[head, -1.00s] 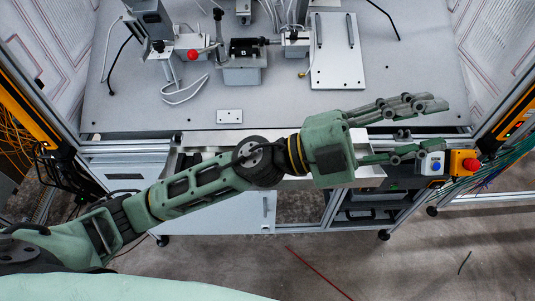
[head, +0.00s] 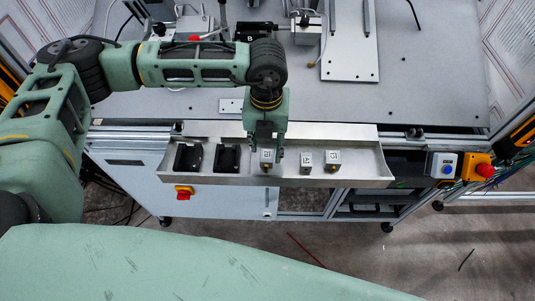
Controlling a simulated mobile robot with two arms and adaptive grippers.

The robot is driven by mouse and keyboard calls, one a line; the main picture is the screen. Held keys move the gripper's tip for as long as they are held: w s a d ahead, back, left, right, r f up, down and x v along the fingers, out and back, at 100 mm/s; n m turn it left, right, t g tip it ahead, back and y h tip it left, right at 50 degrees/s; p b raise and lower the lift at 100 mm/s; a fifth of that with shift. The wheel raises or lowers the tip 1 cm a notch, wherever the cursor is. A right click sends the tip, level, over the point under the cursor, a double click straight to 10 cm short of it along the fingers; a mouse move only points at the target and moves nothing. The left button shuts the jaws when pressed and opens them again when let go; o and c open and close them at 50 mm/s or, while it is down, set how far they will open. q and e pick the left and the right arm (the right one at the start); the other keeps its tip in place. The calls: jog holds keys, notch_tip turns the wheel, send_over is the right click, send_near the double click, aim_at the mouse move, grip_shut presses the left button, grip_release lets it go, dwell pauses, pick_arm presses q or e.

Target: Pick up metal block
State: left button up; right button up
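A small metal block (head: 266,157) with a printed label stands in the shallow silver tray (head: 352,178) at the table's front edge. Two similar metal blocks stand to its right, one in the middle (head: 305,160) and one farther right (head: 333,160). My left gripper (head: 267,149) points down into the tray directly over the leftmost metal block. Its fingers look apart, one to each side of that block; whether they touch it is hard to tell. The block's top is partly hidden by the gripper. My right gripper is not in view.
Two black parts, one on the left (head: 188,158) and one nearer (head: 226,158), lie in the tray's left end. Fixtures and a metal plate (head: 349,45) stand behind on the table.

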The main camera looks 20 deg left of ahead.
aim_at(267, 155)
pick_arm(q)
jog(key=f+p, duration=0.1)
jog(key=f, duration=0.2)
jog(key=f+p, duration=0.1)
jog(key=f, duration=0.1)
jog(key=shift+w+a+f+p, duration=0.1)
jog(key=shift+w+f+p, duration=0.05)
jog(key=shift+w+p, duration=0.15)
jog(key=shift+f, duration=0.3)
grip_shut()
jog(key=shift+r, duration=0.1)
